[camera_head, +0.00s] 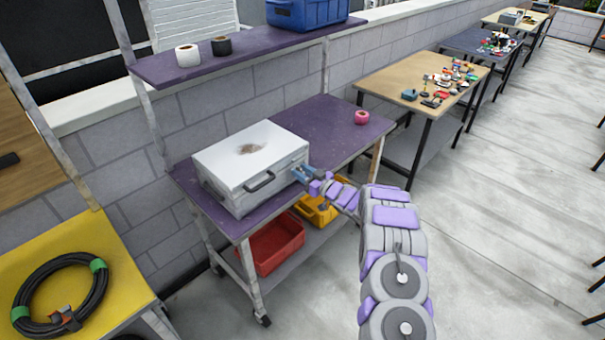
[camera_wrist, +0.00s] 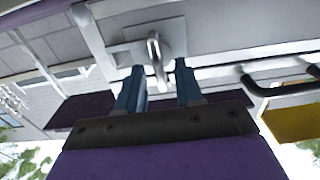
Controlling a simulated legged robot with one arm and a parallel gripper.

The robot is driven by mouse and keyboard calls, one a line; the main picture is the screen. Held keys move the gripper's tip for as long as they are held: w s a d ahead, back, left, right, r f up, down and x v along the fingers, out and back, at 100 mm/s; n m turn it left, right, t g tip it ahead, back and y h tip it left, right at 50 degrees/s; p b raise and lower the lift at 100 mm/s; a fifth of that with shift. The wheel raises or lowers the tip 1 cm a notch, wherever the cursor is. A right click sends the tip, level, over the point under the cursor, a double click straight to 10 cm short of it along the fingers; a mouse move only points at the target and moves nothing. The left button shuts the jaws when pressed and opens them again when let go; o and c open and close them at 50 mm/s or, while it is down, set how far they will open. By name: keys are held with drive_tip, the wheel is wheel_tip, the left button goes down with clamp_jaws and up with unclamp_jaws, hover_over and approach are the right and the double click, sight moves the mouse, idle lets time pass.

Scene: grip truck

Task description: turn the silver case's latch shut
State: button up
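The silver case (camera_head: 235,157) sits closed on the purple top of a wheeled bench, with a dark stain on its lid. My gripper (camera_head: 300,173) is at the right end of the case's front face and hides the latch in the head view. In the wrist view the latch (camera_wrist: 157,58) is a small metal lever on a plate on the case front (camera_wrist: 205,32). My gripper (camera_wrist: 159,80) is open there, its two blue fingers on either side of the latch's lower end. Gaps show between lever and fingers; I cannot tell whether either touches it.
The case's dark handle (camera_head: 259,183) is left of my gripper; the wrist view shows it at right (camera_wrist: 280,84). A red bin (camera_head: 272,246) and yellow bin (camera_head: 318,211) sit below. Pink tape (camera_head: 362,118) lies on the bench (camera_head: 325,125). Open floor is at right.

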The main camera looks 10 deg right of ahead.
drive_tip(key=shift+c, duration=0.2)
clamp_jaws()
drive_tip(key=shift+s, duration=0.1)
